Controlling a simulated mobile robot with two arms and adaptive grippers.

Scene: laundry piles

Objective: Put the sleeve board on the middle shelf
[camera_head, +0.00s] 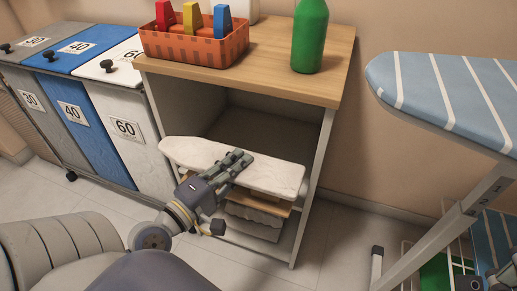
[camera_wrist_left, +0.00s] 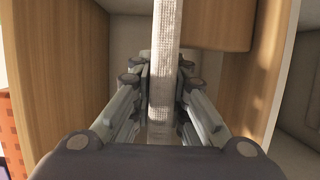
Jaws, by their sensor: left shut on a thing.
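The sleeve board (camera_head: 270,176) is a long, pale, narrow board with rounded ends, seen in front of the cabinet opening in the head view. My left gripper (camera_head: 238,160) is shut on it near its middle. In the left wrist view the board (camera_wrist_left: 164,60) stands edge-on between the fingers of the gripper (camera_wrist_left: 160,98). The cabinet (camera_head: 322,150) has a wooden top and an open front. The board and my gripper hide much of the shelf area.
An orange basket (camera_head: 195,50) with coloured pegs and a green bottle (camera_head: 309,38) stand on the cabinet top. Grey, blue and white numbered hampers (camera_head: 70,105) stand at left. A striped ironing board (camera_head: 445,90) stands at right. Bare floor lies in front of the cabinet.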

